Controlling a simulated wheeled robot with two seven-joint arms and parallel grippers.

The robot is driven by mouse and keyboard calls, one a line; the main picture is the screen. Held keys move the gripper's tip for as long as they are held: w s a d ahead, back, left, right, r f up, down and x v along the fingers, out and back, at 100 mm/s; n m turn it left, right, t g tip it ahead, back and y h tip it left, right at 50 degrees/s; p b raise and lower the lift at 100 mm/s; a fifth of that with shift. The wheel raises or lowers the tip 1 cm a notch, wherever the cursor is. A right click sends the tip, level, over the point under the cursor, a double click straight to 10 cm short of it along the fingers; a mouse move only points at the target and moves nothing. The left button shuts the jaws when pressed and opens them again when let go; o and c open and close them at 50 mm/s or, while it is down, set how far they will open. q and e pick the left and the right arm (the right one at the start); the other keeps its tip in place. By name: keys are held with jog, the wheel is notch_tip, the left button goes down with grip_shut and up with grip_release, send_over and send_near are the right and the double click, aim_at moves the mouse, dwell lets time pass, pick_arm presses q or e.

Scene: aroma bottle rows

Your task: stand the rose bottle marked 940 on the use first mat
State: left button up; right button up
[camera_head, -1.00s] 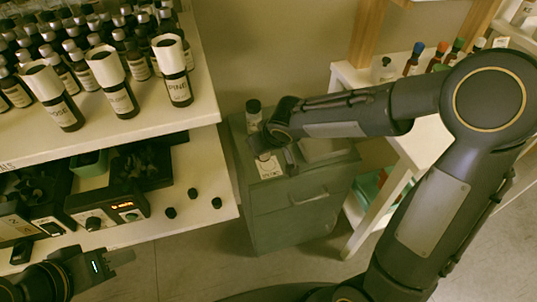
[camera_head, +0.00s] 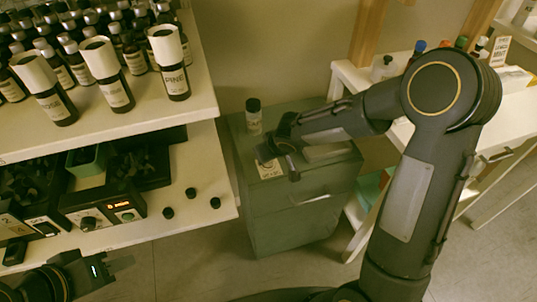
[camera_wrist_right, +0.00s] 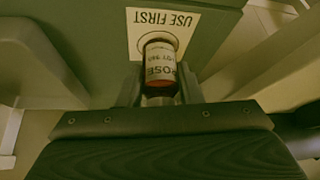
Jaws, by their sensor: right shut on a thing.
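My right gripper (camera_head: 280,160) is over the grey cabinet top and shut on a small bottle (camera_wrist_right: 160,65). In the right wrist view the bottle sits between the two fingers, its white label upside down, reading ROSE and what looks like a lot number 940. The pale use first mat (camera_wrist_right: 190,22) lies beyond it, and the bottle's far end overlaps the mat's printed circle. I cannot tell whether it touches the mat. In the head view the mat (camera_head: 268,169) shows partly beside the gripper, which hides the bottle. My left gripper (camera_head: 118,263) is at lower left, its jaw gap unclear.
A dark-capped bottle (camera_head: 254,118) stands on the cabinet (camera_head: 300,205) behind the mat. The left shelf (camera_head: 150,120) holds many bottles; the front ones have tall white caps. Devices and small black caps are on the lower shelf. A white table (camera_head: 410,130) stands at right.

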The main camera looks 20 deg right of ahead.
jog(key=shift+f, duration=0.2)
jog(key=o, duration=1.1)
jog(key=shift+r, duration=0.1)
jog(key=shift+c, duration=0.2)
jog(key=shift+s+r+p, duration=0.1)
jog(key=shift+r+p, duration=0.25)
jog(key=shift+r, duration=0.1)
jog(key=p+v, duration=0.3)
jog(key=v, duration=0.8)
jog(key=s+d+r+m, duration=0.2)
jog(key=s+d+r, duration=0.1)
jog(key=s, duration=0.3)
jog(key=s+d+r+m, duration=0.1)
jog(key=s+d+r, duration=0.15)
jog(key=s, duration=0.25)
jog(key=s+a+m+y, duration=0.1)
jog(key=s+y, duration=0.1)
jog(key=s, duration=0.9)
jog(key=shift+r, duration=0.3)
